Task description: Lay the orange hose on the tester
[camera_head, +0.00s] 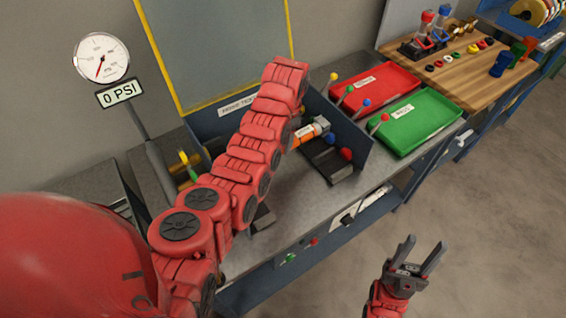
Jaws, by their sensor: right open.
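The orange hose (307,138) shows as a short orange piece with a grey end fitting, inside the dark blue tester (357,150). The rest of the hose is hidden behind my red left arm, which crosses the tester. I cannot tell what the hidden part rests on. My left gripper cannot be made out. My right gripper (421,248) is open and empty, low at the right, over the floor in front of the bench and apart from the tester.
A gauge (101,58) above a "0 PSI" display stands at the left. A brass fitting (184,164) shows at the tester's left. To the right are a red tray (376,88), a green tray (415,121) and a wooden board (460,70) with small parts. The floor at lower right is clear.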

